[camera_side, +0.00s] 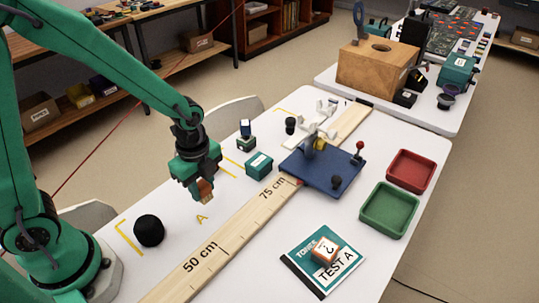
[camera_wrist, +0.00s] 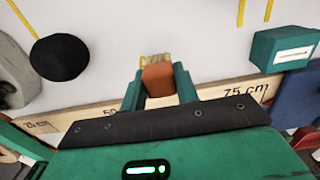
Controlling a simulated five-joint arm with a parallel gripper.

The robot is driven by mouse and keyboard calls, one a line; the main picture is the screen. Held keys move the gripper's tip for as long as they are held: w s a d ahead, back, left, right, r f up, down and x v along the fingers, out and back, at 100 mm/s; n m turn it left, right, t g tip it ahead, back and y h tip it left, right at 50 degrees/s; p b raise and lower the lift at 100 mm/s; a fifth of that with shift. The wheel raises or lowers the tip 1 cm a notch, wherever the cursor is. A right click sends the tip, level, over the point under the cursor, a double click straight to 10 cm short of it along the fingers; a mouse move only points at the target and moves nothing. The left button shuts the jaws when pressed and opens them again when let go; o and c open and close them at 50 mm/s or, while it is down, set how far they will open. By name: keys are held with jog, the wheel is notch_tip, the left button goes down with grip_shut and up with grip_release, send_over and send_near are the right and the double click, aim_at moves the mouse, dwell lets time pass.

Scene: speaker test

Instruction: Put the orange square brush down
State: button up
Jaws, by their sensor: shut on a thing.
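My gripper (camera_side: 198,188) is shut on the orange square brush (camera_side: 205,191), left of the long wooden ruler and near the yellow letter A. In the wrist view the brush (camera_wrist: 158,80) sits between the two green fingers, with pale bristles at its far end. The brush seems to be above the white table (camera_side: 120,262); I cannot tell the exact gap. Part of the brush is hidden by the fingers.
A black round thing (camera_side: 149,230) stands left of my gripper, and a teal box (camera_side: 259,165) to its right. The ruler (camera_side: 225,238) crosses the table. A blue board (camera_side: 320,172), a green tray (camera_side: 366,225) and a red tray (camera_side: 390,178) lie further right. Bare table surrounds the A.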

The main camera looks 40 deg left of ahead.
aim_at(204, 197)
jog(key=shift+f, duration=1.9)
jog(key=shift+f, duration=0.15)
jog(key=o, duration=1)
jog(key=shift+c, duration=0.2)
jog(key=shift+r, duration=6.15)
